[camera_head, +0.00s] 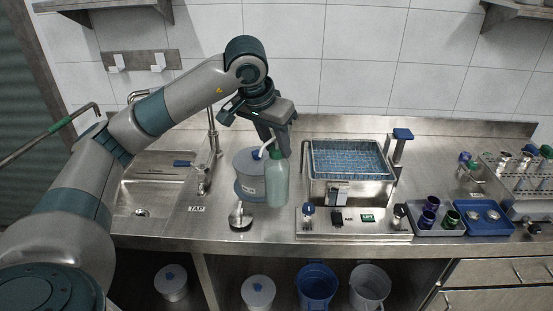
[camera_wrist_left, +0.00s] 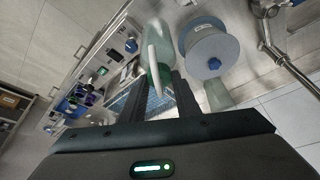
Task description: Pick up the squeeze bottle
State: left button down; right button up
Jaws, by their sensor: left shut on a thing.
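The squeeze bottle (camera_head: 276,183) is pale green and translucent with a white bent spout. My left gripper (camera_head: 275,145) is shut on its top, fingers pointing down, and the bottle hangs upright in front of a grey drum-shaped container. In the left wrist view the bottle (camera_wrist_left: 158,58) shows between the finger ends (camera_wrist_left: 172,90), its spout crossing its near side. Whether its base is clear of the counter is hard to tell. My right gripper is not in view.
A metal knob (camera_head: 240,216) is at front left. A steel bath (camera_head: 350,190) with a blue rack is to the right; a sink (camera_head: 150,190) is left. Trays of cups (camera_head: 437,229) lie at far right.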

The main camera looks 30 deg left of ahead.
pick_arm(q)
jog(key=shift+r, duration=0.45)
jog(key=shift+s, duration=0.1)
dwell(0.5)
